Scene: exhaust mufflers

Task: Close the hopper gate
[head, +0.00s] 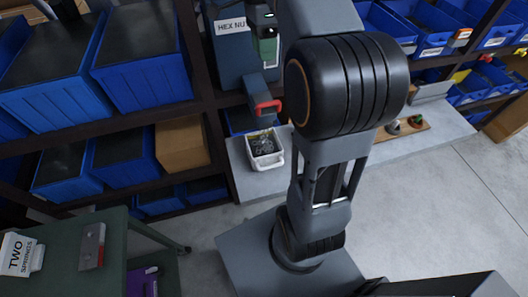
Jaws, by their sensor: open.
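The hopper (232,55) is a dark blue-grey box at the top middle, with a label reading "HEX NU"; the rest of the label is hidden behind my arm. Its gate handle (268,107), a red-edged grip on a dark lever, sticks out low at the front. I cannot tell from this view whether the gate is open. A white bin (264,160) with small grey metal parts stands below the handle. My arm rises just right of the hopper and hides part of it.
A grey shelf (240,178) carries the white bin. Blue bins (45,105) fill racks at left and upper right. A wooden board (405,130) with small parts lies right of my arm. A green table (65,240) stands lower left. Bare floor (450,220) is at right.

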